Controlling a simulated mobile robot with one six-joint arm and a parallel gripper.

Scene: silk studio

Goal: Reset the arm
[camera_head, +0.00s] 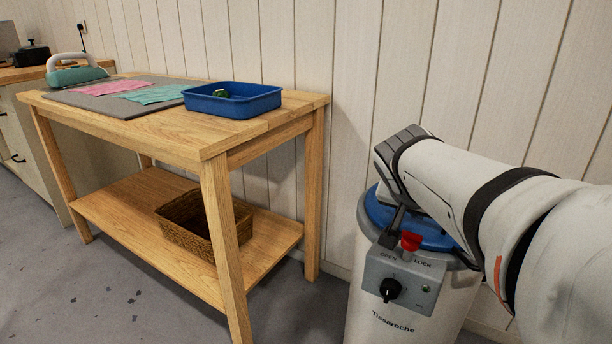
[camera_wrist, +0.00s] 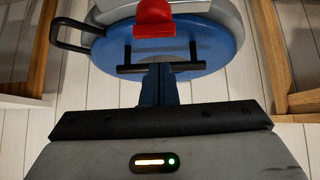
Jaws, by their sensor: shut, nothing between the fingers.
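My gripper (camera_wrist: 160,72) shows in the wrist view as two dark fingers together at the centre, shut with nothing between them. In the head view my arm reaches in from the right, and its end is over the lid of a white drum. The fingers cannot be made out clearly there. The drum (camera_head: 405,318) has a blue lid (camera_head: 378,210), a red knob (camera_head: 410,241) and a grey control box marked OPEN and LOCK. In the wrist view the blue lid (camera_wrist: 215,45) lies beyond my fingers, with a black bar across it. I cannot tell whether the fingers touch it.
A wooden table (camera_head: 190,137) stands left of the drum. It bears a blue tray (camera_head: 262,104) with a small green item, a grey mat (camera_head: 90,97) with pink and green cloths, and an iron (camera_head: 75,75). A wicker basket (camera_head: 185,228) sits on its lower shelf. A panelled wall is behind.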

